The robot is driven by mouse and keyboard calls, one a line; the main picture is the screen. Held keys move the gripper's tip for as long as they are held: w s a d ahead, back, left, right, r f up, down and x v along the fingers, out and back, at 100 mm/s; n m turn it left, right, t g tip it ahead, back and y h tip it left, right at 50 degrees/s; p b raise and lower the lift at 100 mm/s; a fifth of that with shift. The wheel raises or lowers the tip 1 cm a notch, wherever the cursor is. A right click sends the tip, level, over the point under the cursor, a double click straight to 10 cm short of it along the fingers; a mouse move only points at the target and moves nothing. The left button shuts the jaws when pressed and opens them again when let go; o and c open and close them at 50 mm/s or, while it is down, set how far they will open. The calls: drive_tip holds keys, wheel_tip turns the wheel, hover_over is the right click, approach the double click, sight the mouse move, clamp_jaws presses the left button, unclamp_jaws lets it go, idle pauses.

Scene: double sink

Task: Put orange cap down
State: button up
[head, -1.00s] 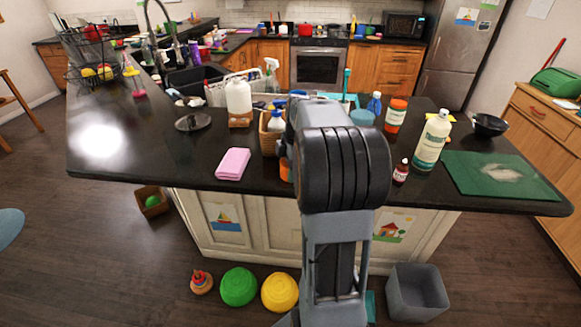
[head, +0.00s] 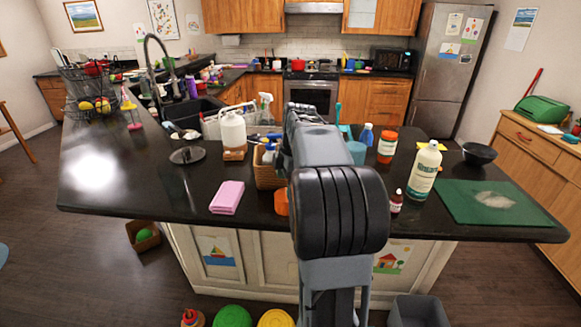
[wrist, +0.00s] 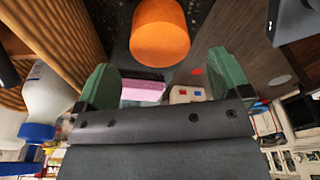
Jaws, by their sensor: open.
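The orange cap (wrist: 160,32) shows at the top of the wrist view, against the dark counter and beside the wicker basket (wrist: 60,30). In the head view the orange cap (head: 281,202) is partly seen just left of my arm, near the counter's front edge. My gripper (wrist: 165,78) has its two green fingers spread apart, with nothing held between them. The cap lies beyond the fingertips, apart from them. In the head view my arm hides the gripper.
The wicker basket (head: 266,178) stands close behind the cap. A pink cloth (head: 227,197) lies to the left on the counter (head: 130,190). A white bottle (head: 424,170), a small red bottle (head: 396,201) and a green mat (head: 475,205) are to the right.

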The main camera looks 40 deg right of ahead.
wheel_tip(320, 180, up, 6)
drive_tip(key=s+a+f+m+t+h, duration=0.1)
drive_tip(key=s+a+f+m+t, duration=0.2)
drive_tip(key=a+m, duration=0.7)
drive_tip(key=s+a+f+m, duration=0.3)
drive_tip(key=s+a+f, duration=0.5)
drive_tip(key=a, duration=0.3)
drive_tip(key=shift+s+a+m+t+h, duration=0.15)
drive_tip(key=shift+s+m+t+h, duration=0.15)
drive_tip(key=shift+s+m+t, duration=0.15)
drive_tip(key=shift+f, duration=0.1)
